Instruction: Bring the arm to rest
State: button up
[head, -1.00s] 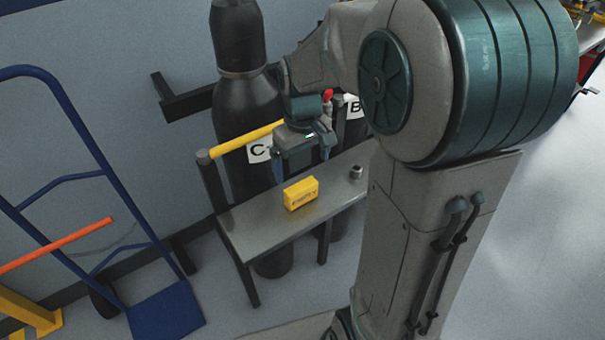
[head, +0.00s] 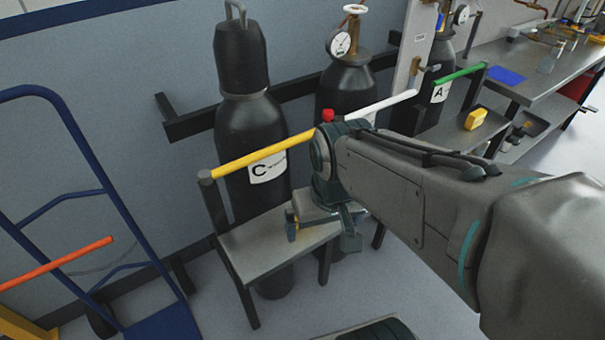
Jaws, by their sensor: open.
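My arm (head: 400,190) reaches in from the right of the head view, stretched low across the bench. My gripper (head: 321,234) is at its far end, over the right part of the small grey bench (head: 260,248) in front of cylinder C. Its fingers are spread apart and nothing shows between them. I cannot tell whether it touches the bench. The yellow box seen earlier on this bench is not visible; the gripper and arm cover that part.
Cylinder C (head: 245,130) stands behind a yellow bar (head: 248,154). More cylinders stand by the wall. A yellow object (head: 475,118) sits on a shelf near label A. A blue hand truck (head: 160,322) is at left. A workbench (head: 520,75) is at the far right.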

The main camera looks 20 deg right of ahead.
notch_tip(320, 180, up, 6)
jog(key=p, duration=0.5)
jog(key=shift+d+r+t+p, duration=0.15)
jog(key=shift+t+p, duration=0.15)
jog(key=shift+p, duration=0.1)
dwell(0.4)
